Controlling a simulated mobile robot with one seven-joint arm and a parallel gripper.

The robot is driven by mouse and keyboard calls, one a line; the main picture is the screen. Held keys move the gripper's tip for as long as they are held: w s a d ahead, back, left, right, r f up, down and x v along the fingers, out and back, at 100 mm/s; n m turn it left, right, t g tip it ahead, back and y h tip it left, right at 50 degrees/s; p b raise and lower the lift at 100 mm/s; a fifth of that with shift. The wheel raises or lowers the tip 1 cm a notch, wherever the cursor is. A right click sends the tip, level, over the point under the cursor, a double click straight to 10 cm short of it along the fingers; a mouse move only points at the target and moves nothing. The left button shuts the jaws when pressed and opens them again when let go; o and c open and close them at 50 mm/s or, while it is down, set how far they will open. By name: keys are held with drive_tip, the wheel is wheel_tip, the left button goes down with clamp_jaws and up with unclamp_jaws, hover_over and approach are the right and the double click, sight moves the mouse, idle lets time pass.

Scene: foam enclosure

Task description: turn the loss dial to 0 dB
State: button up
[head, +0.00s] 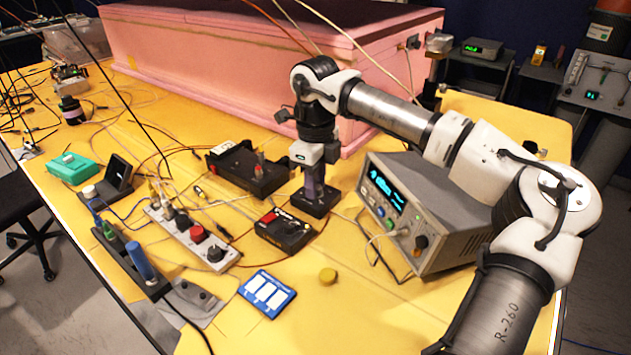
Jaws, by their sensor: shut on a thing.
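My gripper (312,172) points straight down at the middle of the table, in front of the pink foam box. It is shut on a dark grey-purple upright piece (314,188) that rises from a small black base (316,206). The fingertips and the exact grip are too small to make out. No loss scale or dB marking can be read, so I cannot tell whether the held piece is the loss dial.
A grey bench instrument (450,225) with a lit display stands close right of my gripper. A black box (284,231) sits in front, and a knobbed strip (190,238) lies left. The pink foam box (250,60) is behind. Loose cables cross the yellow table (340,330).

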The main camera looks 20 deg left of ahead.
drive_tip(key=n, duration=0.5)
drive_tip(key=shift+r+n, duration=0.1)
drive_tip(key=shift+n, duration=0.2)
drive_tip(key=n, duration=0.5)
drive_tip(key=shift+n, duration=0.3)
drive_tip(key=o, duration=1)
wheel_tip(320, 180, up, 14)
drive_tip(key=shift+b, duration=0.4)
